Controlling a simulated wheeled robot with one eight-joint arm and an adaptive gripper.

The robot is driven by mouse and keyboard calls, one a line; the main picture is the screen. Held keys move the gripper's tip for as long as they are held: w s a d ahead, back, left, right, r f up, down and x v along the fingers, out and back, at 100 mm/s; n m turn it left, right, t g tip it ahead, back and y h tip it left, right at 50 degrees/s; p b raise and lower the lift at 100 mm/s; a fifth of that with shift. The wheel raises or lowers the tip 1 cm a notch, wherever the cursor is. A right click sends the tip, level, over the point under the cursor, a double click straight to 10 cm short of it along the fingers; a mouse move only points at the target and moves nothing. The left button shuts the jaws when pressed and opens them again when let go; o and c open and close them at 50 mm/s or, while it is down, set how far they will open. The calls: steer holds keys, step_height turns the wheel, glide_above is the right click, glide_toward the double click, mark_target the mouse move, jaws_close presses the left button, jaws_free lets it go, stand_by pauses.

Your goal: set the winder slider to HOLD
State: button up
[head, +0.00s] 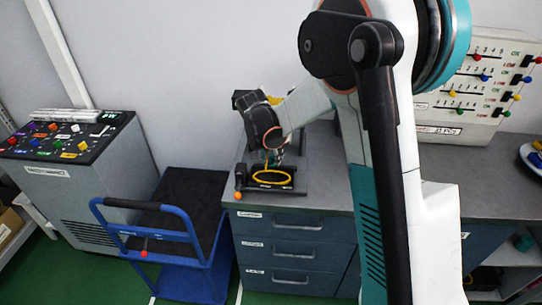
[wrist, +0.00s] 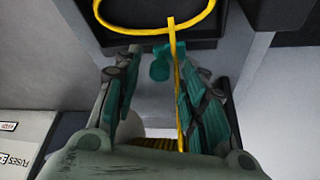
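A black device with a yellow loop (head: 271,177) stands near the counter's front edge, below my gripper (head: 274,154); it may be the winder. An orange knob (head: 238,195) is at its front left corner; I cannot tell whether this is the slider. In the wrist view the yellow loop (wrist: 150,32) is at the top, and a yellow strand (wrist: 178,85) runs down from it between the teal fingers of my gripper (wrist: 160,62). The fingers are apart, and I see nothing clamped between them. No HOLD mark is readable.
A white panel (head: 437,110) with coloured slider knobs stands at the right on the grey counter (head: 325,190). A grey console (head: 75,185) with coloured switches is at the left.

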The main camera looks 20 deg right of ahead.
jaws_close()
glide_above(293, 169)
steer(key=shift+w, duration=0.35)
jaws_free()
steer(key=shift+d, duration=0.15)
